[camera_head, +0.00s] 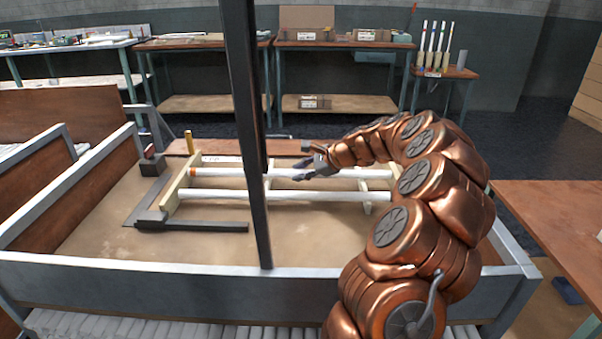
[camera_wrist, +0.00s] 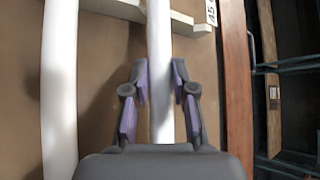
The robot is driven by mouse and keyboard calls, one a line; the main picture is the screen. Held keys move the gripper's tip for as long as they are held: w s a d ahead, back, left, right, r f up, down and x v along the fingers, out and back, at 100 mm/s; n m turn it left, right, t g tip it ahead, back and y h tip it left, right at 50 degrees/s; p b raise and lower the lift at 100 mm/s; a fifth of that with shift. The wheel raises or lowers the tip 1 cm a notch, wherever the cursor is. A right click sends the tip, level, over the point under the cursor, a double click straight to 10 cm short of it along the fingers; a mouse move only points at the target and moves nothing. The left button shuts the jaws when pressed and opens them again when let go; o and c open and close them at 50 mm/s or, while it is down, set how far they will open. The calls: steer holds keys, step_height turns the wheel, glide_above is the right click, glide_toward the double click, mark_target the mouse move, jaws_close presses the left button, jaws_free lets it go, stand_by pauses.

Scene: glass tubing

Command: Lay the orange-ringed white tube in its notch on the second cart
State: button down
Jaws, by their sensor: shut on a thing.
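The orange-ringed white tube (camera_head: 222,173) lies level across the cart's wooden frame (camera_head: 176,193), its orange ring at the left end. My gripper (camera_head: 304,170) is shut on this tube right of its middle. In the wrist view the purple-padded fingers (camera_wrist: 159,75) stand on both sides of the tube (camera_wrist: 159,40). A second white tube (camera_head: 300,196) lies parallel on the near side, and it shows at the left of the wrist view (camera_wrist: 59,90). I cannot tell whether the held tube's ends are seated in notches.
A dark upright post (camera_head: 246,120) stands in front of the frame and hides part of both tubes. The cart has raised grey walls (camera_head: 200,285). Benches (camera_head: 345,46) line the back wall.

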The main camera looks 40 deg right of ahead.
steer(key=shift+f, duration=0.6)
steer(key=c, duration=0.9)
jaws_free()
steer(key=shift+c, duration=0.2)
steer(key=shift+r, duration=0.15)
steer(key=shift+r, duration=0.25)
steer(key=p+v, duration=0.1)
steer(key=v, duration=1.1)
steer(key=shift+r, duration=0.2)
